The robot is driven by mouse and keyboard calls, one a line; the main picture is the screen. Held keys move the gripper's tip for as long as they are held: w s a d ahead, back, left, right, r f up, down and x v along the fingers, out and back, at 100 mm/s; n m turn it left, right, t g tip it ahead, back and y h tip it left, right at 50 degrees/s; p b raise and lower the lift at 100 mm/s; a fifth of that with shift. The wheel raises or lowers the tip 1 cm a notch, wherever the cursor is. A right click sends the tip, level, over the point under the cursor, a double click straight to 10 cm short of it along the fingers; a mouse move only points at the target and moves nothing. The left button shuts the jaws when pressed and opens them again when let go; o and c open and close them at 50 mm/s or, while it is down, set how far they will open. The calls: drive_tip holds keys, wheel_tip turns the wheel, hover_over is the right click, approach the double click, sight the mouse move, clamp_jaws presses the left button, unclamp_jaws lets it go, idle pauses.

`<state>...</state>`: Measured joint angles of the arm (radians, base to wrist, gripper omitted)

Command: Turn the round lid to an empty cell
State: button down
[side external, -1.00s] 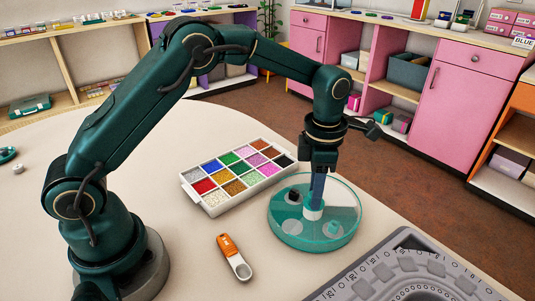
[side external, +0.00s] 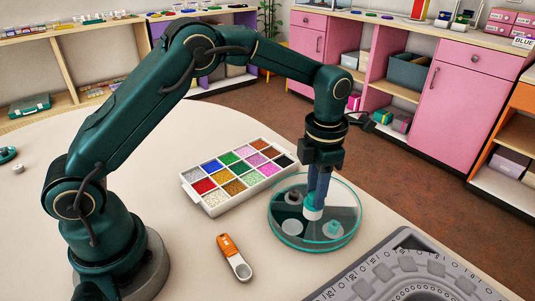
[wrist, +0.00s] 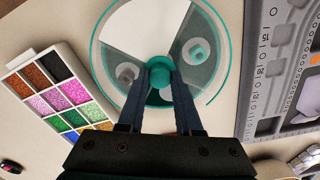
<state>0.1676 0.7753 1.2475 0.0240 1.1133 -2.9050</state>
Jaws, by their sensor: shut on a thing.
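A round container with a clear, teal-rimmed lid (side external: 344,189) stands on the table in front of my arm. My gripper (side external: 314,206) points down at its middle. In the wrist view, my gripper (wrist: 161,75) has a finger on each side of the teal centre knob (wrist: 160,64) and is shut on it. Under or in the container are a grey spool-like piece (wrist: 126,74) at left and a teal one (wrist: 197,52) at right. A pale wedge (wrist: 148,26) shows at the upper left; I cannot tell whether it is the lid's opening.
A white tray (side external: 187,184) of coloured beads stands just left of the container. An orange-handled tool (side external: 233,257) lies in front of it. A grey bead board (side external: 365,281) lies at the front right. Bare table lies between them.

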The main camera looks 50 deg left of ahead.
drive_tip(key=c, duration=0.6)
unclamp_jaws()
drive_tip(key=shift+r, duration=0.15)
